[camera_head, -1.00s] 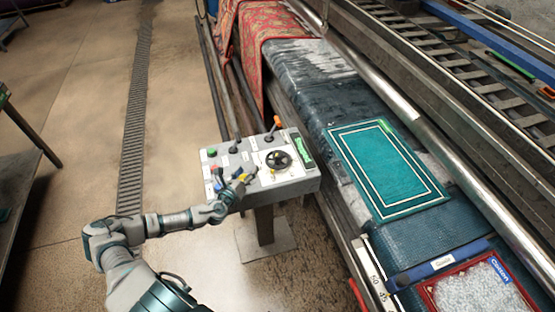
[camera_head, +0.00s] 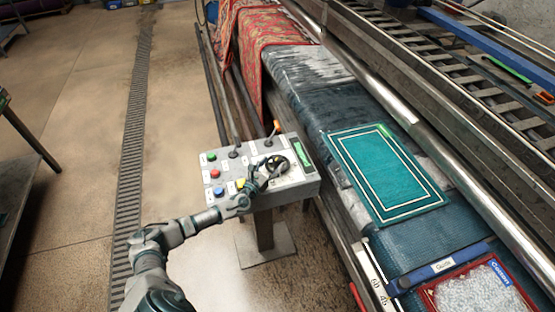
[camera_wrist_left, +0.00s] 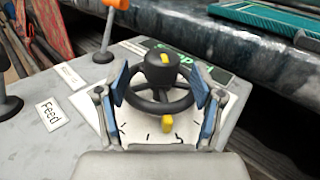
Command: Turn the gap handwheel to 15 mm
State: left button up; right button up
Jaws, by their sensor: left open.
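The gap handwheel (camera_head: 277,165) is a small black wheel on the right part of the grey control box (camera_head: 308,188). In the left wrist view the handwheel (camera_wrist_left: 160,85) has a dark hub with a yellow mark on top, and a yellow pointer (camera_wrist_left: 167,122) at its near rim over a white dial with tick marks. The dial numbers cannot be read. My left gripper (camera_head: 268,172) is at the wheel. In the left wrist view its open fingers (camera_wrist_left: 162,92) stand on either side of the wheel, close to the rim; contact is not clear. My right gripper is not in view.
The box also carries a green button (camera_head: 211,156), a red button (camera_head: 214,174), a blue button (camera_head: 218,191) and an orange-topped lever (camera_head: 276,127). A green rug (camera_head: 388,175) lies on the machine bed to the right. Open floor lies left.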

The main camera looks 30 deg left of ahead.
aim_at(275, 162)
pick_arm(q)
jog(key=w, duration=0.3)
jog(key=shift+w+b, duration=0.3)
jog(key=shift+w, duration=0.25)
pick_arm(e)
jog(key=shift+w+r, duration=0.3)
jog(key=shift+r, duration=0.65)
pick_arm(q)
jog(key=c, duration=1.1)
jog(key=shift+c, duration=0.3)
